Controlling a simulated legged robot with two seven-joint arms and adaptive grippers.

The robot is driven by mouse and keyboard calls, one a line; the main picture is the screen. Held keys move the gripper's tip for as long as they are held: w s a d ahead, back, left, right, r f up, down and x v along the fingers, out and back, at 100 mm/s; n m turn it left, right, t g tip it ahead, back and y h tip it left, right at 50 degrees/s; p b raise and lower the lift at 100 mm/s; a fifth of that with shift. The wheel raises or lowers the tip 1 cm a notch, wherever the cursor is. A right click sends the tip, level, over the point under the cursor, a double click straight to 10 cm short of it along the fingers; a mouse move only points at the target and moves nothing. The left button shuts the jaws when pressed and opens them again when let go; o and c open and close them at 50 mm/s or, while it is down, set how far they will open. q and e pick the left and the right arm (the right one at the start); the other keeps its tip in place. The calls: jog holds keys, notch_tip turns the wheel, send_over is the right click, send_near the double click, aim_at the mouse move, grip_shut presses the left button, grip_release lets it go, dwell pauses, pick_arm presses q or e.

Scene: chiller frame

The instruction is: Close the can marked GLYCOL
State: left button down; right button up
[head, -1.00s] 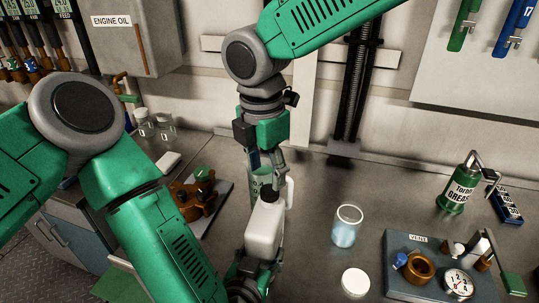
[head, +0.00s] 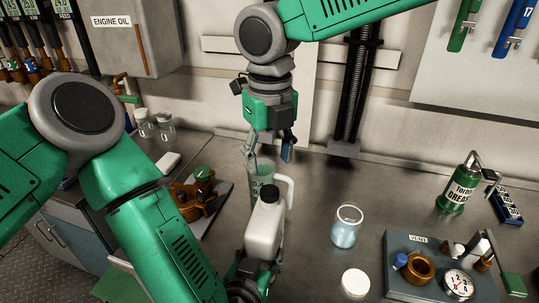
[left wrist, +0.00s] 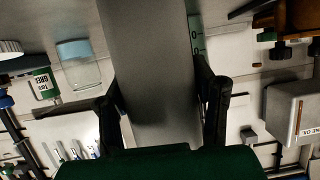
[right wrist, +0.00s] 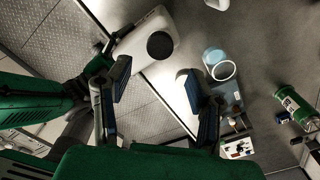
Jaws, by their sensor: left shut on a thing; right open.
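A white can (head: 264,232) stands upright in my left gripper (head: 250,272), whose fingers are partly hidden in the head view. A black cap (head: 269,193) sits on the can's mouth. No GLYCOL marking is readable. In the left wrist view, the can's broad grey-looking side (left wrist: 150,75) lies between the left fingers (left wrist: 163,115). My right gripper (head: 268,152) is open and empty above and behind the can. In the right wrist view, the black cap (right wrist: 160,45) and white can (right wrist: 135,45) lie beyond the open right fingers (right wrist: 155,85).
A glass jar of blue liquid (head: 345,230) and a white disc (head: 355,282) are to the right. A gauge-and-valve plate (head: 400,250), a green grease can (head: 455,195) and brown valve fitting (head: 190,200) are also on the bench.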

aim_at(269, 190)
jog(key=shift+f, duration=4.05)
